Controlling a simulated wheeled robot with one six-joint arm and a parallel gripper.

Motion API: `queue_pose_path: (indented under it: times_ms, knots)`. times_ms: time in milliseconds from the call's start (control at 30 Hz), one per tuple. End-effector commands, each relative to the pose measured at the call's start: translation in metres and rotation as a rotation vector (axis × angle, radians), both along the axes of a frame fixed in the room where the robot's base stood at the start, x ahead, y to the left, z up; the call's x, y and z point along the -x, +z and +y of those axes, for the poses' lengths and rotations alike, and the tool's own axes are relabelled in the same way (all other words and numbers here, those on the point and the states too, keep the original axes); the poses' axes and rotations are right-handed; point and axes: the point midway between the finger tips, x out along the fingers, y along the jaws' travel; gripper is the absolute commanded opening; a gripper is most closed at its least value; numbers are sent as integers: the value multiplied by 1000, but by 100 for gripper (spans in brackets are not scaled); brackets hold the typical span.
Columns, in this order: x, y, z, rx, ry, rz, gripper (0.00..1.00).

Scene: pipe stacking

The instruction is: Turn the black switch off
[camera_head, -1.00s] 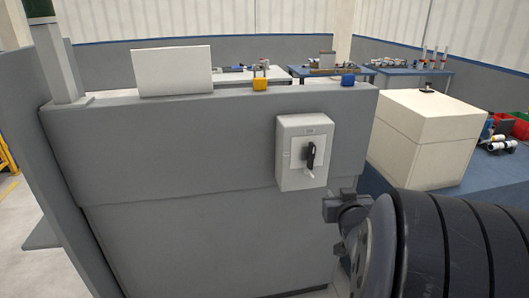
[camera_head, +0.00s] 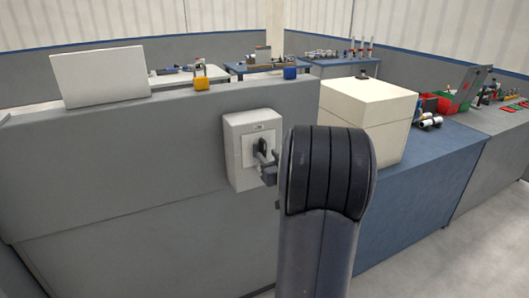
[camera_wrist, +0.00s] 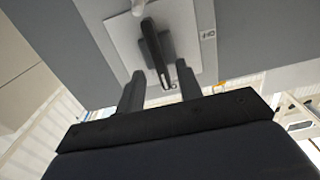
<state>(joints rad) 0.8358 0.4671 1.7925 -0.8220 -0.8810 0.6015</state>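The black switch (camera_head: 262,147) sits on a pale switch box (camera_head: 234,172) fixed to the grey panel. In the wrist view the switch (camera_wrist: 154,48) is a long black handle on a light plate (camera_wrist: 122,36), its tip pointing toward my gripper. My gripper (camera_wrist: 160,86) is open, with one dark finger on each side of the handle's tip. I cannot tell whether a finger touches it. In the head view my gripper (camera_head: 268,168) is at the box's right side, partly hidden by my arm.
The grey panel (camera_head: 130,170) fills the left. A cream box (camera_head: 365,105) stands on the blue bench (camera_head: 425,170) to the right. Red and green bins (camera_head: 445,103) are farther back.

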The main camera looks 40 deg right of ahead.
Motion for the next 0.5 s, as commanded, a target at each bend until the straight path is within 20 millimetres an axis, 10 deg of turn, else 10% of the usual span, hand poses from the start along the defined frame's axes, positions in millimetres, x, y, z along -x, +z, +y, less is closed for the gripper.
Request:
queue_pose_path:
  times_ms: [500]
  knots:
    - [-29, 0, -7, 1, -1, 1, 34]
